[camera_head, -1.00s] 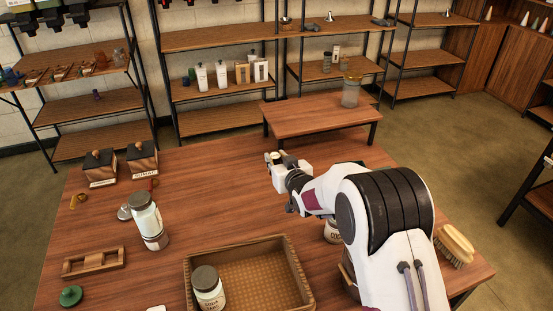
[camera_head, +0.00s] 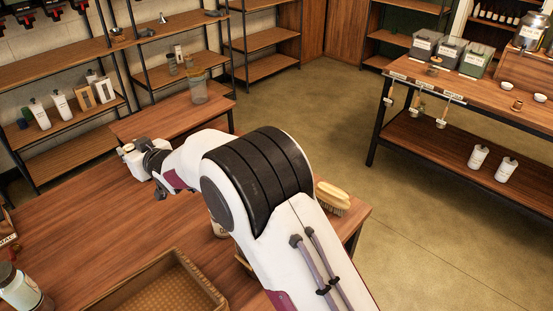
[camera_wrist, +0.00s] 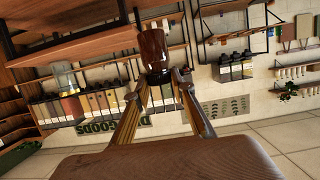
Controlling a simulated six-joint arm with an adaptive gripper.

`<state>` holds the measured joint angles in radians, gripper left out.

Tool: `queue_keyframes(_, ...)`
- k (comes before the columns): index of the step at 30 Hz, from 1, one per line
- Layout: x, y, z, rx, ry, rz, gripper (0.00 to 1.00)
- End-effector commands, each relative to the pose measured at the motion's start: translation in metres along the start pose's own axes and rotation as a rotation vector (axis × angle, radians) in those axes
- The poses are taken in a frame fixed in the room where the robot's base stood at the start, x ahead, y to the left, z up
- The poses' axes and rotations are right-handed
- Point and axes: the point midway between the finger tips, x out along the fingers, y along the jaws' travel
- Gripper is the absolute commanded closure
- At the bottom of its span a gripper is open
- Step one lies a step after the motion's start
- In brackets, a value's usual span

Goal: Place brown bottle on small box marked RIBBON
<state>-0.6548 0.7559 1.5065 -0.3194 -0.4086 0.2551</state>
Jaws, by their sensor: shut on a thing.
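In the wrist view, a brown bottle (camera_wrist: 153,48) is between the two fingertips of my gripper (camera_wrist: 160,76), which is shut on it. The bottle looks dark brown and glossy, with its far part sticking out beyond the fingers. In the head view, my gripper (camera_head: 128,151) is at the left, above the far edge of the near table, and the bottle is too small to make out there. No box that I can read as RIBBON is in view.
The near table (camera_head: 80,218) holds a wooden tray (camera_head: 112,296), a brush (camera_head: 332,197) and a jar (camera_head: 22,290). A workbench (camera_head: 460,88) with labelled bins (camera_head: 447,50) stands right. Open floor (camera_head: 300,118) lies between.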

Motion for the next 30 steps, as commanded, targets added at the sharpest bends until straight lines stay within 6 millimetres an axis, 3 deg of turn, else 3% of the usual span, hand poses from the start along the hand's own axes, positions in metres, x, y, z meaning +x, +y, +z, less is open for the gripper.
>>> queue_keyframes(1,-0.005,0.000,-0.018,-0.001,0.007,0.000,0.99)
queue_keyframes(5,-0.017,0.000,-0.054,-0.002,0.007,0.000,0.99)
queue_keyframes(11,-0.026,0.003,-0.083,-0.001,0.001,0.004,0.99)
queue_keyframes(23,-0.036,0.096,-0.084,0.019,0.001,0.065,0.99)
queue_keyframes(30,-0.052,0.165,-0.082,0.033,0.000,0.108,0.99)
